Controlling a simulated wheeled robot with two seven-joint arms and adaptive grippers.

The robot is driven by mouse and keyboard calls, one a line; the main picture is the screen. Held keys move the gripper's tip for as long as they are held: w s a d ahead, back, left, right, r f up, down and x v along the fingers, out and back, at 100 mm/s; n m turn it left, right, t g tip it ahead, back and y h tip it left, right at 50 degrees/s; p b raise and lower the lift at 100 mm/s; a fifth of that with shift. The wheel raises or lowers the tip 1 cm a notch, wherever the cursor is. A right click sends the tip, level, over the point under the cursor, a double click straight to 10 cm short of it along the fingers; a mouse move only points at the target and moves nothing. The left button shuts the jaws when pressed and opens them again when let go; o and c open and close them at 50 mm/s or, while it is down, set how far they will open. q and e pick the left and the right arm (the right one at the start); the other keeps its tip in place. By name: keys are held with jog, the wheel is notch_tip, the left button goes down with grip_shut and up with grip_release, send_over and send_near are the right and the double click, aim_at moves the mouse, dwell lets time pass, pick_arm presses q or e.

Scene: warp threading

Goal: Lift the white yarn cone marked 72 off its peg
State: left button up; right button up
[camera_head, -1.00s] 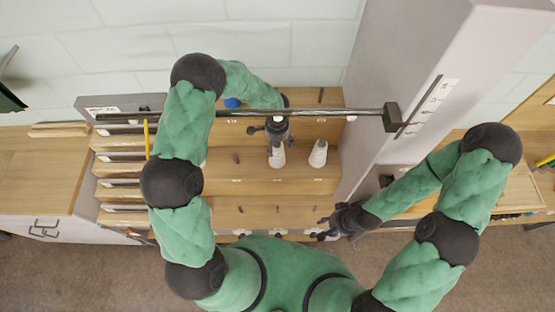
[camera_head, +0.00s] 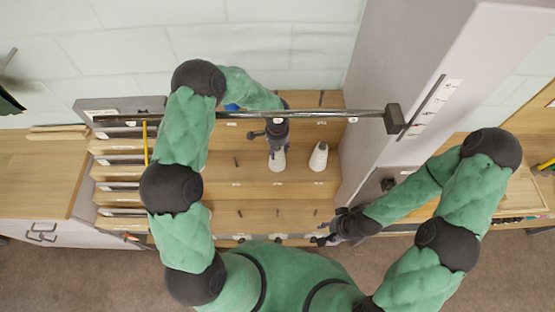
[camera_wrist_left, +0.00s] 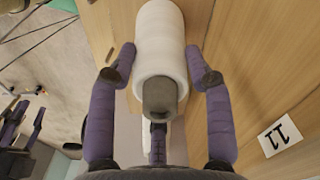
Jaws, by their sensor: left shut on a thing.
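A white yarn cone (camera_head: 278,161) is at my left gripper (camera_head: 277,137), over the wooden rack in the head view. The left wrist view shows this cone (camera_wrist_left: 160,42) between the fingers of my left gripper (camera_wrist_left: 163,72), which is shut on it; its grey narrow end points toward the camera. I cannot read a 72 on it, and its peg is hidden. I cannot tell whether its base is clear of the rack. My right gripper (camera_head: 324,238) is near the rack's front right corner, away from the cones; its fingers are too small to judge.
A second white cone (camera_head: 319,157) stands just right of the held one. The stepped rack (camera_head: 240,190) has several bare pegs. A dark bar (camera_head: 330,113) crosses above it. A tall grey post (camera_head: 400,90) rises at the right. A card (camera_wrist_left: 280,138) reads 11 in the wrist view.

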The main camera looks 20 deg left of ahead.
pick_arm(q)
notch_tip(320, 180, up, 11)
jog(key=p, duration=0.5)
dwell(0.9)
jog(key=shift+w+a+f, duration=0.1)
jog(key=shift+f, duration=0.05)
